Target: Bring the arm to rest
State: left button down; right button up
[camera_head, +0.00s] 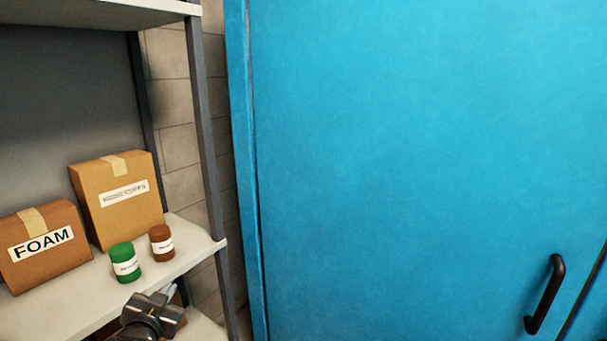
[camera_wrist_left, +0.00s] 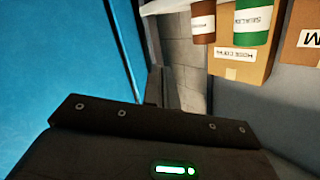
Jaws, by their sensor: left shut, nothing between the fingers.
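My left gripper (camera_head: 168,296) is at the bottom of the head view, in front of the shelf's front edge and below the green can. Its fingers are shut with nothing between them. In the left wrist view, the dark gripper body (camera_wrist_left: 150,130) fills the lower part, with a small green-lit display. My right gripper is in neither view.
A grey shelf (camera_head: 190,262) holds a green can (camera_head: 125,262), a brown can (camera_head: 161,242), a FOAM box (camera_head: 45,262) and a taller box (camera_head: 118,215). A blue cabinet (camera_head: 420,150) with a black handle (camera_head: 545,294) stands at right.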

pick_arm(q)
jog(key=s+d+f+g+h, duration=0.1)
jog(key=s+d+f+g, duration=0.15)
jog(key=s+f, duration=0.5)
jog(key=s+d+f+g, duration=0.1)
jog(key=s+f+g, duration=0.3)
jog(key=s+f, duration=0.35)
jog(key=s+d+f+n+g, duration=0.1)
jog(key=s+d+f+g, duration=0.2)
jog(key=s, duration=0.8)
jog(key=s+f+n+g, duration=0.1)
jog(key=s+f+g, duration=0.3)
jog(key=s, duration=0.6)
notch_tip(320, 180, down, 28)
jog(key=s+r, duration=0.1)
jog(key=s+a+f+g, duration=0.1)
jog(key=s+a+f, duration=0.1)
jog(key=s+f, duration=1.3)
jog(key=shift+s+a+f+m+g, duration=0.25)
jog(key=shift+s+f+m+g, duration=0.1)
jog(key=shift+s, duration=0.3)
